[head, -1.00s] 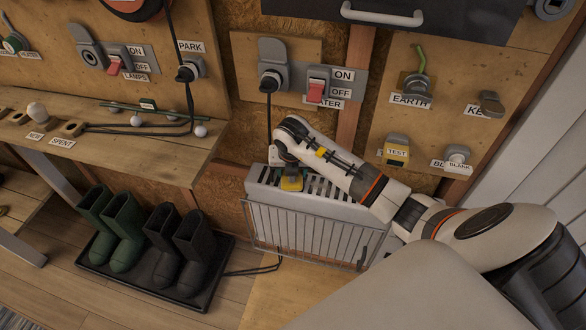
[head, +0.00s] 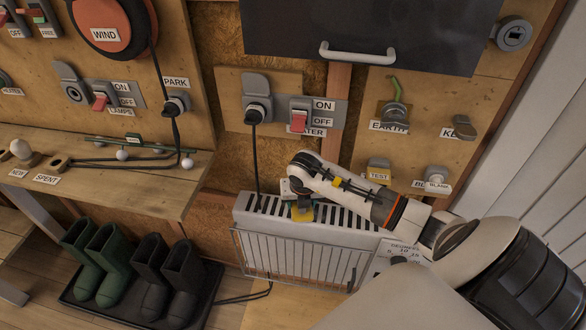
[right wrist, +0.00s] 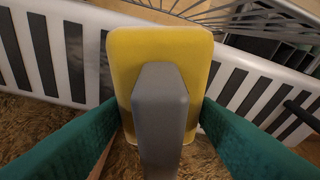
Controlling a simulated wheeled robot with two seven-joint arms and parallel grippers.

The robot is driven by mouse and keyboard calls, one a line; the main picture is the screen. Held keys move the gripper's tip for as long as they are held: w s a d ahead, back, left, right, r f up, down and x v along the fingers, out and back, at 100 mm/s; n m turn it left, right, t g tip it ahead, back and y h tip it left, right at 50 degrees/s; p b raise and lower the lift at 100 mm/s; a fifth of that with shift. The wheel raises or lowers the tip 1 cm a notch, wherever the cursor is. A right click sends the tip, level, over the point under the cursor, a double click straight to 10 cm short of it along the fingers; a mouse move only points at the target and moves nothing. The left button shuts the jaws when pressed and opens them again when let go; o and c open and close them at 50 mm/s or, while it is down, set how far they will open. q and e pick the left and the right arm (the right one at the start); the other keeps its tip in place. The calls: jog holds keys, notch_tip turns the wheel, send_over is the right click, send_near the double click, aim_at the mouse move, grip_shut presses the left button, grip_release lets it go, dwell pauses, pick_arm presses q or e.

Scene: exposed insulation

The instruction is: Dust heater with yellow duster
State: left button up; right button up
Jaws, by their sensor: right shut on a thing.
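The heater (head: 250,219) is a white slatted unit against the wall with a wire guard across its front. It also shows as white slats in the right wrist view (right wrist: 70,52). My right gripper (head: 300,190) is over the heater's top, left of its middle. Its teal fingers (right wrist: 160,122) are shut on the grey handle of the yellow duster (right wrist: 160,45). In the head view the duster (head: 303,213) is small and partly hidden by the gripper, down at the slatted top. I cannot tell whether it touches. My left gripper is out of view.
A wire guard (head: 290,255) stands before the heater. Green boots (head: 95,262) and black boots (head: 165,275) stand on a tray to the left. A black cable (head: 256,165) drops behind the heater.

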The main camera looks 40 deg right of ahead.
aim_at(327, 210)
jog(key=shift+s+d, duration=0.9)
jog(key=shift+s, duration=0.1)
jog(key=shift+s+d+f+p, duration=0.1)
jog(key=shift+s+d+p, duration=0.25)
jog(key=shift+s+d, duration=0.55)
jog(key=shift+s+d+p, duration=0.3)
jog(key=shift+s+d, duration=0.35)
jog(key=shift+s, duration=0.4)
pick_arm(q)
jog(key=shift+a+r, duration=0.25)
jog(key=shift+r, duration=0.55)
